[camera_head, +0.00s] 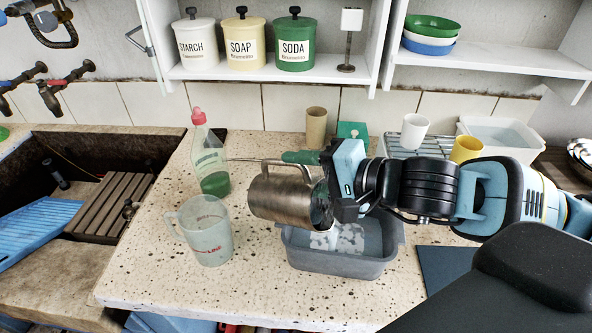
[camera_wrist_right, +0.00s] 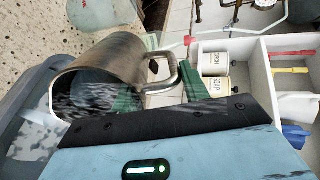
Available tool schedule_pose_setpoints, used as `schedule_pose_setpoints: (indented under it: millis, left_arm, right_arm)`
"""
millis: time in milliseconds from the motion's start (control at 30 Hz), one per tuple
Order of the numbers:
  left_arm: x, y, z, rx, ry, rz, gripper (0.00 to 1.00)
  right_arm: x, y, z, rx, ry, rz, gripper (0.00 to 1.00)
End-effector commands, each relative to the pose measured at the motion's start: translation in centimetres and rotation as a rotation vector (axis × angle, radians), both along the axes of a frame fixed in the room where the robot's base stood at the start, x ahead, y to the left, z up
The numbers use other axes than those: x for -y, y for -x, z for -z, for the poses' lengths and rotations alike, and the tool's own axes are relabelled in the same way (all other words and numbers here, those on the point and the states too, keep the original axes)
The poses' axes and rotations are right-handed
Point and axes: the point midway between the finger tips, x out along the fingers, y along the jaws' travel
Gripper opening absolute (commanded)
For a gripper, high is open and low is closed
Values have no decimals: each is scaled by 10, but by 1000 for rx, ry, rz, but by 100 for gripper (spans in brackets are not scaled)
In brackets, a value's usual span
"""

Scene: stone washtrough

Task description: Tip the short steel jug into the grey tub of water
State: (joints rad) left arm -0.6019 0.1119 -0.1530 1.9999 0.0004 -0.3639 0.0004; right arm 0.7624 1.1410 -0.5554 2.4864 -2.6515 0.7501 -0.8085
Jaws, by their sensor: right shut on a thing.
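The short steel jug (camera_head: 280,202) is held tipped on its side above the grey tub (camera_head: 340,266), its mouth facing right and down. It also shows in the right wrist view (camera_wrist_right: 118,62), where its mouth opens over the tub (camera_wrist_right: 38,85) and its inside looks mottled and blurred. My right gripper (camera_head: 328,178) is shut on the jug at its handle side. Its green fingers show in the wrist view around the handle (camera_wrist_right: 172,72). Water with pale patches lies in the tub below the mouth. My left gripper is not in view.
A clear measuring jug (camera_head: 206,232) and a bottle with a pink cap (camera_head: 207,155) stand left of the tub. A brown cup (camera_head: 316,127), a rack with a white mug (camera_head: 414,131) and a yellow mug (camera_head: 466,149) are behind. A sink lies far left.

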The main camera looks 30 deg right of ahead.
Motion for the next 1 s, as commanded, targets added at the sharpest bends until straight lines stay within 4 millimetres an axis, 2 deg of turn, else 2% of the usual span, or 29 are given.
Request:
schedule_pose_setpoints:
  millis: [533,1000]
  left_arm:
    - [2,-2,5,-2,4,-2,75]
    - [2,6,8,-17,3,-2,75]
  right_arm:
    - [2,4,0,44,-22,-4,0]
    - [2,4,0,43,-23,-4,0]
